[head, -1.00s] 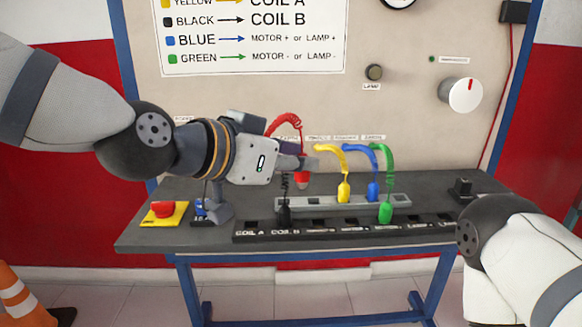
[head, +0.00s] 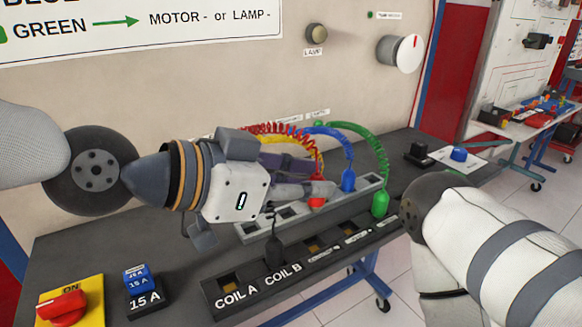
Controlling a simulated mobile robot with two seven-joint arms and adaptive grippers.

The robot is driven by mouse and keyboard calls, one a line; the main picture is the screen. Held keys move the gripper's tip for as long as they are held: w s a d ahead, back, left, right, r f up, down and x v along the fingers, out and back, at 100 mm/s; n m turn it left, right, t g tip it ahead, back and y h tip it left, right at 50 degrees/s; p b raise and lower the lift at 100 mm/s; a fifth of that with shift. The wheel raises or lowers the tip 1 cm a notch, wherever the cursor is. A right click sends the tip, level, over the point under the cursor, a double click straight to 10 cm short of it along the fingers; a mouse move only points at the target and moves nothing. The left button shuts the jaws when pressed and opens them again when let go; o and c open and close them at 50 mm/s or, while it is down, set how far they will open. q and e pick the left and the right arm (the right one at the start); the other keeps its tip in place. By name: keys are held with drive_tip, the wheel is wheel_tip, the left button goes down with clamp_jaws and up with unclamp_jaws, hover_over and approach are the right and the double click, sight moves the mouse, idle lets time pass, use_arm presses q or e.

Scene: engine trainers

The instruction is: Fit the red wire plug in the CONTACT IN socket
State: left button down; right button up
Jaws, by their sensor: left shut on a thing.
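My left gripper (head: 325,190) is shut on the red wire plug (head: 316,203), over the grey rear strip (head: 255,233). The plug's red coiled wire (head: 275,130) arches behind the gripper. The black front socket row (head: 215,300) has COIL A and COIL B readable at its near end. The socket after COIL B (head: 314,246) looks empty; its small label is too blurred to read, so I cannot confirm CONTACT IN. I cannot tell the gap between plug and strip. My right arm comes in at the right; its gripper is out of view.
A black plug (head: 275,250) stands at COIL B. A blue plug (head: 348,180) and a green plug (head: 380,203) stand farther right; the yellow one is mostly hidden. A red ON switch (head: 62,305) and a 15 A block (head: 145,295) are at the near left.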

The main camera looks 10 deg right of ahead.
use_arm(q)
drive_tip(key=b, duration=0.2)
hover_over(305, 247)
wheel_tip(305, 247, down, 5)
drive_tip(key=shift+s+f, duration=0.1)
drive_tip(key=shift+f, duration=0.2)
use_arm(e)
drive_tip(key=shift+s+a+f+g, duration=0.2)
drive_tip(key=shift+s+f+g, duration=0.2)
drive_tip(key=shift+s+f, duration=0.8)
drive_tip(key=shift+w+r, duration=0.2)
drive_tip(key=shift+w, duration=0.05)
use_arm(q)
drive_tip(key=shift+f, duration=0.9)
use_arm(e)
drive_tip(key=shift+s+f, duration=0.25)
use_arm(q)
drive_tip(key=c, duration=1.7)
unclamp_jaws()
